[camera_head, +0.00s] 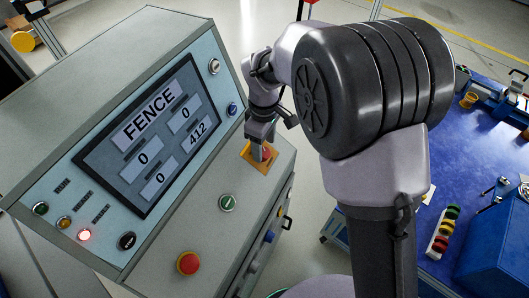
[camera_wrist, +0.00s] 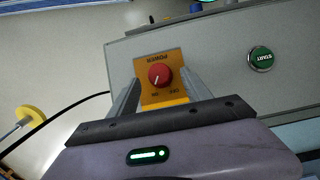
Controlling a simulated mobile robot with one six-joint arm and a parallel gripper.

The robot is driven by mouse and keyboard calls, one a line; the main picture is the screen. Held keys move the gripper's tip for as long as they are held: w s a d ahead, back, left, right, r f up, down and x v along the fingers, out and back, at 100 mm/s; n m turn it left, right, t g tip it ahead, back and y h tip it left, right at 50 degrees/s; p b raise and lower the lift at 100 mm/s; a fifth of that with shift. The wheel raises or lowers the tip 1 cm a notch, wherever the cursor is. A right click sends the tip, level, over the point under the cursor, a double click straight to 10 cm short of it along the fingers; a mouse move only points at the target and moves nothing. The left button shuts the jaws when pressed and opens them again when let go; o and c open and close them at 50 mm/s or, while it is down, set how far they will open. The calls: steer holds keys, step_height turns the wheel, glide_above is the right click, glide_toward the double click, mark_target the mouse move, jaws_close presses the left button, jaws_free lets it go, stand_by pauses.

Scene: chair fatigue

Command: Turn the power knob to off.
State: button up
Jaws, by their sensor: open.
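The red power knob (camera_wrist: 160,76) sits on a yellow plate (camera_wrist: 147,66) marked POWER, ON and OFF, seen upside down in the wrist view. Its white mark points down and slightly left, towards ON. My gripper (camera_wrist: 158,88) is open, with one finger on each side of the plate and the knob between them. I cannot tell whether the fingers touch the knob. In the head view my gripper (camera_head: 261,140) reaches down over the yellow plate (camera_head: 251,160), and the knob (camera_head: 266,153) is partly hidden behind it.
A green START button (camera_wrist: 261,59) is beside the knob on the sloping console. A red button (camera_head: 188,263) is nearer the front. A screen (camera_head: 150,136) reading FENCE is on the upright panel. A blue table (camera_head: 480,150) with parts and bins is at the right.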

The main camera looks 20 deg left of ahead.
step_height(320, 180, down, 2)
steer(key=shift+f, duration=0.1)
jaws_close()
